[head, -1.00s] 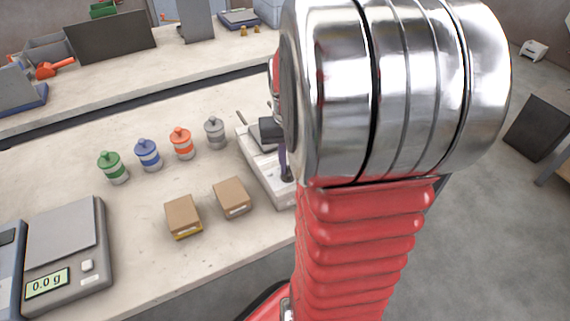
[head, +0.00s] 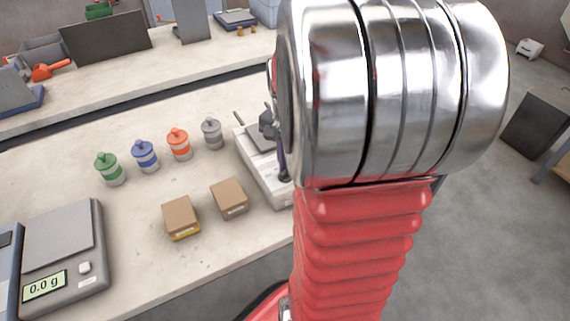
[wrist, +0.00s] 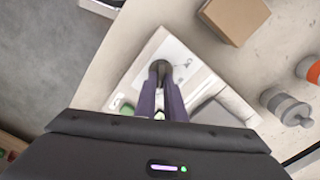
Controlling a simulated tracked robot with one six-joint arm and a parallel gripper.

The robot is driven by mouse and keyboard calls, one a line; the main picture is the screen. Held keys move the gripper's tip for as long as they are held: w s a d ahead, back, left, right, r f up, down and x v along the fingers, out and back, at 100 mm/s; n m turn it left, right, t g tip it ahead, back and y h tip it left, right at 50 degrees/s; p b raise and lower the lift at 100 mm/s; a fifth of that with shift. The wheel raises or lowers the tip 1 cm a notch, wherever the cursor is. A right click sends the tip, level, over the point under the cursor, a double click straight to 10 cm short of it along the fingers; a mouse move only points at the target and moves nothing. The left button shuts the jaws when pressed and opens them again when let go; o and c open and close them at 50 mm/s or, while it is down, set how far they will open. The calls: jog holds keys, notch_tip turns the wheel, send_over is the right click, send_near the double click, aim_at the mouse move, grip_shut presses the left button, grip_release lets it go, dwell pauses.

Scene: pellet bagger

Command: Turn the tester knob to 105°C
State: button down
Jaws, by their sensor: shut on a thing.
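The tester (head: 262,170) is a pale, low box near the right end of the front bench, partly hidden behind my arm in the head view. In the wrist view its white top (wrist: 180,52) shows under my gripper. The dark round knob (wrist: 161,66) sits on that top, between my fingertips. My gripper (wrist: 160,80) is shut on the knob, with its two purple-grey fingers on either side. In the head view only part of my gripper (head: 282,170) shows beside my arm. The dial markings are too small to read.
Two cardboard boxes (head: 229,199) stand left of the tester. Green, blue, orange and grey lidded jars (head: 212,134) stand in a row behind them. A scale (head: 64,262) reading 0.0 g is at the left. The bench's front edge lies close to the tester.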

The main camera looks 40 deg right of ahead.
jog(key=shift+w+a, duration=0.1)
jog(key=shift+a, duration=0.05)
jog(key=c, duration=1.8)
grip_release()
jog(key=shift+c, duration=0.2)
notch_tip(320, 180, up, 14)
jog(key=shift+f, duration=0.15)
